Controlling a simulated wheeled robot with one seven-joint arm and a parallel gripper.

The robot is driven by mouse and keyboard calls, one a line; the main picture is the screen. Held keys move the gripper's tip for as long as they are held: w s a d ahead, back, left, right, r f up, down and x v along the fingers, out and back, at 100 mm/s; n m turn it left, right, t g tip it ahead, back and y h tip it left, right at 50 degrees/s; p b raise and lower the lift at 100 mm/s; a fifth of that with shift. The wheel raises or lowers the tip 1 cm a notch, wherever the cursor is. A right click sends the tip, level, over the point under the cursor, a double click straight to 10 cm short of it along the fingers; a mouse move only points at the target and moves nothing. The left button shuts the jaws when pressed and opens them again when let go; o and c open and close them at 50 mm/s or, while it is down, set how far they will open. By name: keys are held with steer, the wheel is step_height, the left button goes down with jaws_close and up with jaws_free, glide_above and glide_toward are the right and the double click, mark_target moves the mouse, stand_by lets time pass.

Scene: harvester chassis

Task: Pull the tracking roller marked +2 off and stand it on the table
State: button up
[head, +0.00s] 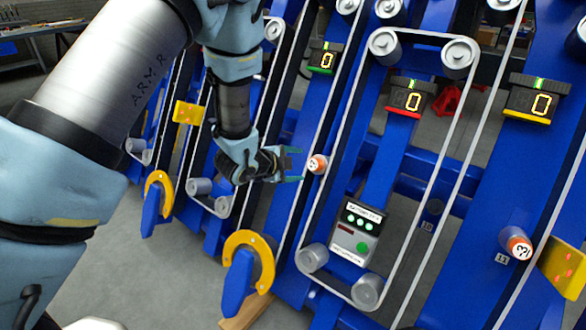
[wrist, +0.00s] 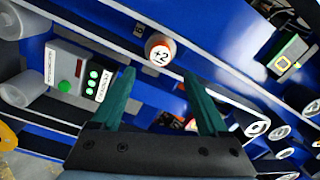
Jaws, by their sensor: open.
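The tracking roller marked +2 (wrist: 161,47) has a white face with an orange-red rim. In the head view the same roller (head: 317,164) is just right of my gripper (head: 297,165). My gripper is open with teal fingers pointing at the roller. In the wrist view the roller shows just beyond and between the fingertips (wrist: 158,78), with nothing held. A workbench (head: 35,30) is at the far top left of the head view; I cannot tell if it is the table meant.
A white belt runs close beside the roller. A control box (head: 358,232) with green lights is below right. Another orange-rimmed roller (head: 517,243) is at lower right, its mark hard to read. A yellow hook-shaped part (head: 250,262) stands below my gripper. Displays (head: 405,97) read 0.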

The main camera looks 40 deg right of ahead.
mark_target(312, 164)
steer(key=b+x, duration=0.3)
steer(key=x, duration=0.8)
steer(key=shift+d+f, duration=0.1)
steer(key=shift+d, duration=0.05)
steer(key=shift+c, duration=0.4)
steer(key=shift+w, duration=0.1)
jaws_close()
